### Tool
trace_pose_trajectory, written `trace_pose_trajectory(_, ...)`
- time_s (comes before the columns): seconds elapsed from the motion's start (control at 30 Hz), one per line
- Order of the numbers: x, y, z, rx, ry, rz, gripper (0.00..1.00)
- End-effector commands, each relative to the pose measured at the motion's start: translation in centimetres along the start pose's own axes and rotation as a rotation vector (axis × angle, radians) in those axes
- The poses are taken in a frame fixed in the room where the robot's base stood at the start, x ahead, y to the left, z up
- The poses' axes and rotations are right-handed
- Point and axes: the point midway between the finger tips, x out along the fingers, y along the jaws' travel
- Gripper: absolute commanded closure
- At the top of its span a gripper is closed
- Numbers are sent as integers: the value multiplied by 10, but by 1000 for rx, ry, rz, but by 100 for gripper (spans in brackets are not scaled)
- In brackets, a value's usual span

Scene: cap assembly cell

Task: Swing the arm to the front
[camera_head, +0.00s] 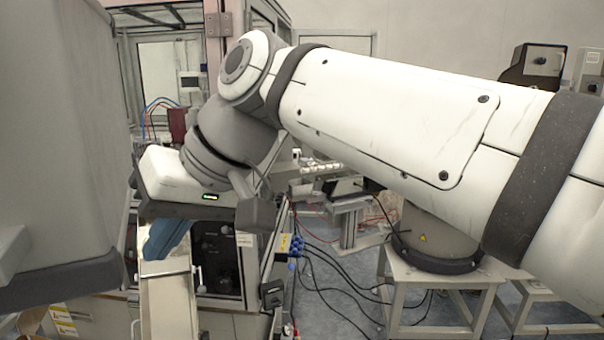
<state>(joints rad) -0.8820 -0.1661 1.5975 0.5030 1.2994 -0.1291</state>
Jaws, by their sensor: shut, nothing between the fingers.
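My white arm crosses the picture from the right edge to a bent joint at upper centre-left. From there a grey wrist hangs down to a white housing with a small green light. My gripper (258,212) is at this end, seen partly and from the side, in front of the machine (215,255). It is shut with nothing visible in it. The fingertips are not clearly shown.
A metal chute (168,300) with a blue item (166,238) lies below the wrist. A stand (440,283) is at lower right, under a grey round base (432,245). Black cables (335,285) lie on the floor between. A dark boxy device (535,65) stands at upper right.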

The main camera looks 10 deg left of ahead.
Motion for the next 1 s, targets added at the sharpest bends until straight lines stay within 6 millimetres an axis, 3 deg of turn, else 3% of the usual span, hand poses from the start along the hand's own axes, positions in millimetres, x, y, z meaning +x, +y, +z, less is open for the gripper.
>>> trace_pose_trajectory(0.07,-8,13,7,4,4,1,100)
trace_pose_trajectory(0.4,-84,4,10,2,4,2,100)
trace_pose_trajectory(0.6,-104,2,12,1,1,0,100)
trace_pose_trajectory(0.77,-107,1,13,0,-1,0,100)
trace_pose_trajectory(0.87,-102,24,19,58,11,41,100)
trace_pose_trajectory(0.97,-92,73,37,176,35,131,100)
trace_pose_trajectory(1.0,-88,97,49,235,46,178,100)
